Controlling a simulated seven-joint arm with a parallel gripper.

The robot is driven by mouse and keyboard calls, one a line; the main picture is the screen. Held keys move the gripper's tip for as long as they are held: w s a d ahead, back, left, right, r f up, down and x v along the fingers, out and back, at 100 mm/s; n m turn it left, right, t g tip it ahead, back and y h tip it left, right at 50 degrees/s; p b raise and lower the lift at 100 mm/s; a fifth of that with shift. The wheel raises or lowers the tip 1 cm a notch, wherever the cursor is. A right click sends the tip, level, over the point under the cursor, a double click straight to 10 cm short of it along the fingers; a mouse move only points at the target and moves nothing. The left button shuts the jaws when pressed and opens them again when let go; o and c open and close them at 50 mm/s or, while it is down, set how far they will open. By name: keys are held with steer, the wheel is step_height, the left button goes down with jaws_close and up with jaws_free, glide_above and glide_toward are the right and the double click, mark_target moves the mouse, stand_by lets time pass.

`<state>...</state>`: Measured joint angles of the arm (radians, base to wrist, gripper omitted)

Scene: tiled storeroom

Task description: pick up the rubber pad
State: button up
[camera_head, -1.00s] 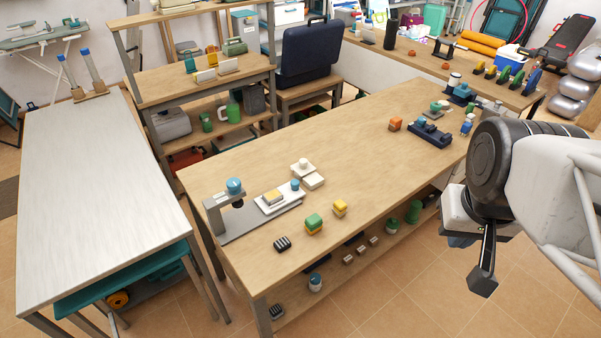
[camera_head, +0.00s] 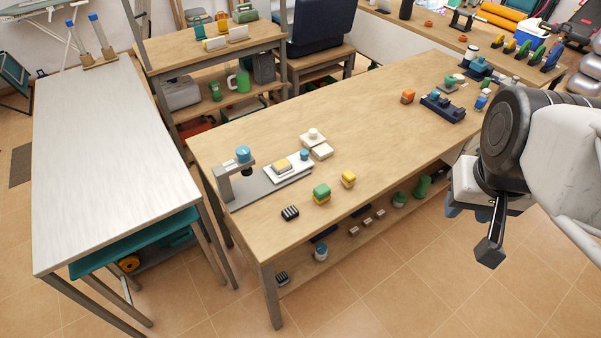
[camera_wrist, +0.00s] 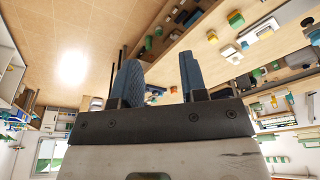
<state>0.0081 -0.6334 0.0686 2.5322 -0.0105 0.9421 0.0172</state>
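I cannot tell for sure which thing is the rubber pad. A small black block with pale stripes (camera_head: 290,213) lies near the front left edge of the wooden workbench (camera_head: 365,110). A similar dark striped block (camera_head: 282,278) lies on the bench's lower shelf. My gripper (camera_wrist: 160,78) shows two blue fingers standing apart with nothing between them. In the head view my gripper (camera_head: 484,228) hangs at the right, beyond the bench's front side and far from both blocks.
A grey stand with a blue knob (camera_head: 243,154), a white tray with a yellow-topped block (camera_head: 282,165), a green-and-yellow block (camera_head: 321,194) and a yellow block (camera_head: 348,179) stand near the striped block. A white table (camera_head: 100,150) is at left. The bench's middle is clear.

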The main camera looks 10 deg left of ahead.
steer(key=o, duration=0.6)
steer(key=shift+o, duration=0.2)
